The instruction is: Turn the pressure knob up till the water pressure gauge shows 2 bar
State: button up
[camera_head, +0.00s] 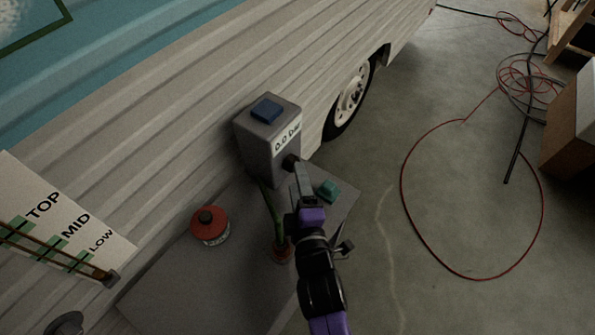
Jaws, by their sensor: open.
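A grey box (256,145) with a blue top patch stands on a grey table (190,290) against the camper. The white gauge label (286,139) on its right-hand face reads "0.0 bar". The dark pressure knob (290,161) sticks out low on that face, partly hidden by my gripper. My gripper (298,168) is open, with its grey fingers close in front of the knob. I cannot tell whether the fingers touch the knob or lie around it.
A teal block (329,190) lies right of my gripper. A green hose (272,215) runs down left of it to a reddish base. A red canister (209,226) stands further left. A TOP/MID/LOW card (65,215) hangs at left. Cables (403,190) lie on the floor.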

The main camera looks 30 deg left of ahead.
aim_at(291, 163)
jog(key=shift+x, duration=1.8)
grip_shut()
